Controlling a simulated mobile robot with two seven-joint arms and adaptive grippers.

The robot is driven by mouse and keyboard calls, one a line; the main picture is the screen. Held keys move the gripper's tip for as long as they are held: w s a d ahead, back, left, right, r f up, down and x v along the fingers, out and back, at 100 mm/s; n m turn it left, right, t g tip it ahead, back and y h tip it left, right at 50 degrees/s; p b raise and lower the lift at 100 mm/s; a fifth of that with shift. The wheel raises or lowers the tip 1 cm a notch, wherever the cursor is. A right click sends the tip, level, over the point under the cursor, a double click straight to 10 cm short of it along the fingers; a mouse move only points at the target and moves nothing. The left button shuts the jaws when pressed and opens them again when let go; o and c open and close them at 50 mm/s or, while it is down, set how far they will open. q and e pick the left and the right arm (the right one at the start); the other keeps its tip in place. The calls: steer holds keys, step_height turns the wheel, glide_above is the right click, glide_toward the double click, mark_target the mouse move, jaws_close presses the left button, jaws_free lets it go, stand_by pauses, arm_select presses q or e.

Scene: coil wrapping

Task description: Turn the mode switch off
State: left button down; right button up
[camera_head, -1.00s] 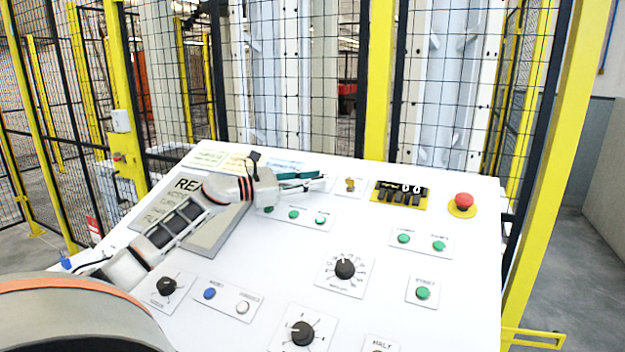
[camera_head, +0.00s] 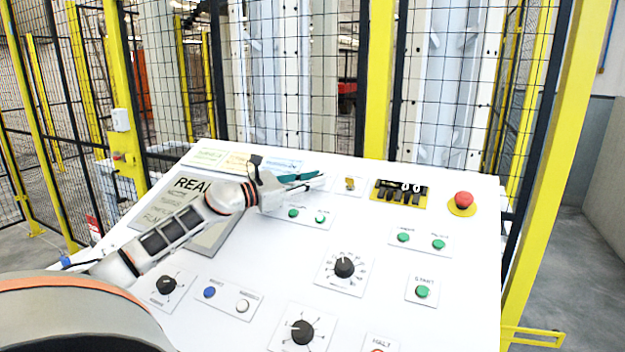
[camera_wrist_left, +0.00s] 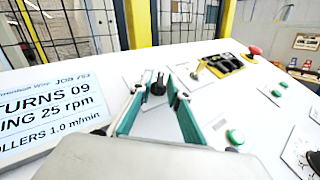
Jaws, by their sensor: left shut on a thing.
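My left gripper (camera_head: 300,181) reaches over the upper middle of the white sloping console. In the left wrist view, its two teal fingers (camera_wrist_left: 158,84) stand on either side of a small black switch knob (camera_wrist_left: 158,88), which sits on a light square plate. I take this knob to be the mode switch; its label cannot be read. The gripper is shut on the knob, with the fingers still spaced by its width. In the head view the knob is hidden by the gripper. My right gripper is in neither view.
Green buttons (camera_head: 403,237) and black dials (camera_head: 344,267) lie nearer. The screen (camera_head: 210,238) is partly behind my arm. Mesh fencing stands behind.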

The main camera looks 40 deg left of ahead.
arm_select(q)
steer(key=shift+d+n+t+y+b, duration=0.15)
steer(key=shift+n+t+y+b, duration=0.2)
steer(key=shift+n+y, duration=1)
steer(key=shift+d+n+t+y+b, duration=0.15)
steer(key=shift+n+t+y, duration=0.3)
steer(key=shift+n+y, duration=0.9)
steer(key=shift+d+f+n+g+y+p, duration=0.1)
steer(key=shift+n+g+y+p, duration=0.1)
steer(key=shift+n+y, duration=1.05)
steer(key=shift+d+n+g+y+p, duration=0.1)
steer(key=shift+n+g+y+p, duration=0.1)
steer(key=shift+n+y, duration=1)
steer(key=shift+m+y, duration=0.25)
steer(key=shift+y, duration=0.3)
steer(key=c, duration=2.2)
jaws_free()
steer(key=shift+v, duration=6)
steer(key=shift+a, duration=0.1)
